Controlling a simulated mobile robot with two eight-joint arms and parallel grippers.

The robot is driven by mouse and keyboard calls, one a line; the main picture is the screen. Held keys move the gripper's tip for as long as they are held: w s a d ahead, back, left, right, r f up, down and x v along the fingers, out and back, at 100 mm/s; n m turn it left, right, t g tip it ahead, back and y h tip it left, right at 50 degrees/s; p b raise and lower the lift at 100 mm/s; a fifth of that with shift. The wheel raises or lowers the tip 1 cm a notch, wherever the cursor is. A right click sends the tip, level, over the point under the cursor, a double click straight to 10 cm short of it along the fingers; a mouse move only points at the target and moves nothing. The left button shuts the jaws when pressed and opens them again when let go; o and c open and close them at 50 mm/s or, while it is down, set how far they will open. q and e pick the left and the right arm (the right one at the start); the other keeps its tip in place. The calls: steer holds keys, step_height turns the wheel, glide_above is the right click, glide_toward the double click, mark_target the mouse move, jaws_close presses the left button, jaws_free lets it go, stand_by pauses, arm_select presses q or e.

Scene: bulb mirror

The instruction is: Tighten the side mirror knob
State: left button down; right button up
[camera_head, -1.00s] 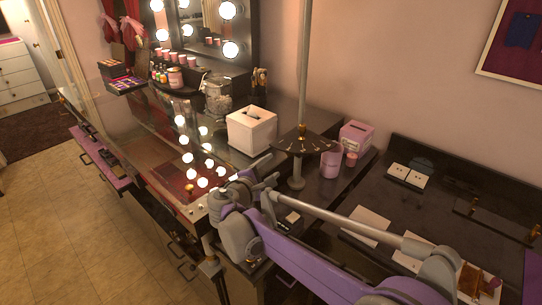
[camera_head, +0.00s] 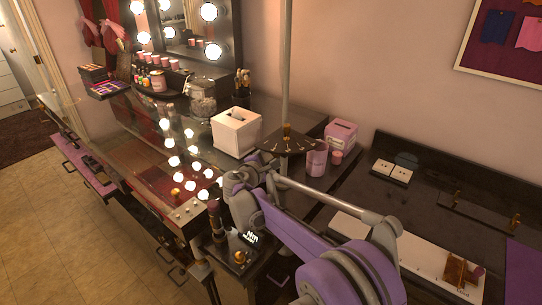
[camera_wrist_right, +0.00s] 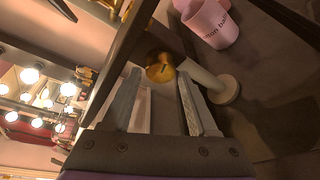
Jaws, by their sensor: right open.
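A brass knob (camera_head: 287,128) stands on a black fan-shaped plate with light marks (camera_head: 270,143), fixed to a tall upright pole (camera_head: 286,60). In the right wrist view a brass knob (camera_wrist_right: 160,70) sits just past and between my fingertips, below a dark bar. My right gripper (camera_wrist_right: 157,88) is open, a finger on each side, with nothing held. In the head view my right arm reaches in from the lower right; its fingers (camera_head: 262,173) are small, close below the plate. The mirror face cannot be made out. My left gripper is not in view.
A white tissue box (camera_head: 236,132), a pink cup (camera_head: 317,162) and a pink box (camera_head: 341,133) stand close around the pole. The lit bulb mirror (camera_head: 188,25) is at the back. A small Nm display (camera_head: 250,238) and another brass knob (camera_head: 239,257) lie below my arm.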

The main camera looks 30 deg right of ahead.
jaws_close()
steer(key=shift+m, duration=0.3)
steer(key=shift+s+f+m+t+h+p, duration=0.15)
steer(key=shift+m+t+h, duration=0.4)
steer(key=shift+m, duration=1.8)
steer(key=shift+w+f+m+t+h+p, duration=0.15)
steer(key=shift+m+t+h, duration=0.4)
steer(key=shift+m, duration=1.85)
steer(key=shift+s+m+t+h+p, duration=0.2)
steer(key=shift+m+h, duration=0.6)
steer(key=shift+m, duration=1.55)
steer(key=shift+w, duration=0.1)
